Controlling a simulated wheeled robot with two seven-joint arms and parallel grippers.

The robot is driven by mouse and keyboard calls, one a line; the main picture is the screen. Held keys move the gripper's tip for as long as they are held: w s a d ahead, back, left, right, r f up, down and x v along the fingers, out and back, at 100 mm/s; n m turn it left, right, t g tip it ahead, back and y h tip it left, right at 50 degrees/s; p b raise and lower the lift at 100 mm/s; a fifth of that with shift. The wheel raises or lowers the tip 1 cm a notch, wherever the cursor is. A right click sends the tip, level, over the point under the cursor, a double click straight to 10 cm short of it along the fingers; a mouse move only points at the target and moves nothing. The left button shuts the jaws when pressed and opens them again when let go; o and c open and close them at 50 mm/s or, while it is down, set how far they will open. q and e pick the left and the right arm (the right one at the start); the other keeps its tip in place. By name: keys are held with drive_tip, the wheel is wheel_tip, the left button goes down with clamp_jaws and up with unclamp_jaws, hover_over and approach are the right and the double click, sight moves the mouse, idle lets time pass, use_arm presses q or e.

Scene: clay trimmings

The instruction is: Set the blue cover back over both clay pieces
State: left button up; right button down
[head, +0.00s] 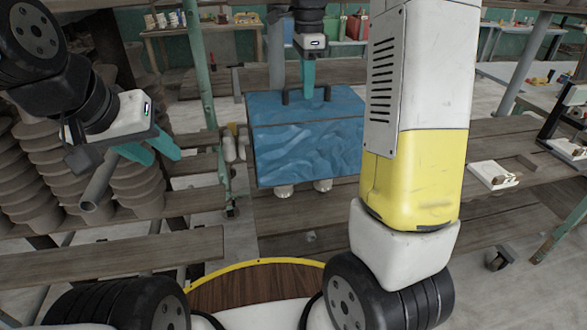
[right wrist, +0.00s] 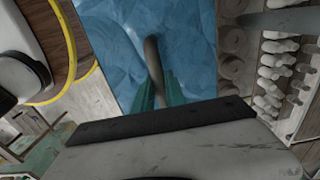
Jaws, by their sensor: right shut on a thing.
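The blue cover (head: 305,150) is a box-like shape with a crumpled face and dark handles on top, near the middle of the head view. My right gripper (head: 308,92) reaches down to its top and is shut on a handle. In the right wrist view, the teal fingers (right wrist: 160,92) close around a bar above the blue cover (right wrist: 198,50). Two pale clay pieces (head: 284,191) (head: 323,185) show just below the cover's lower edge; their upper parts are hidden. I cannot tell whether the cover touches them. My left gripper (head: 150,151) is open and empty, left of the cover.
Stacks of brown pots (head: 128,188) stand on the left, near my left gripper. A green post (head: 203,80) rises between them and the cover. Bare planks (head: 160,250) show at the lower left.

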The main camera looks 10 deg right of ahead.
wheel_tip(320, 180, down, 11)
idle(0.5)
drive_tip(key=c, duration=1.4)
unclamp_jaws()
drive_tip(key=shift+o, duration=0.2)
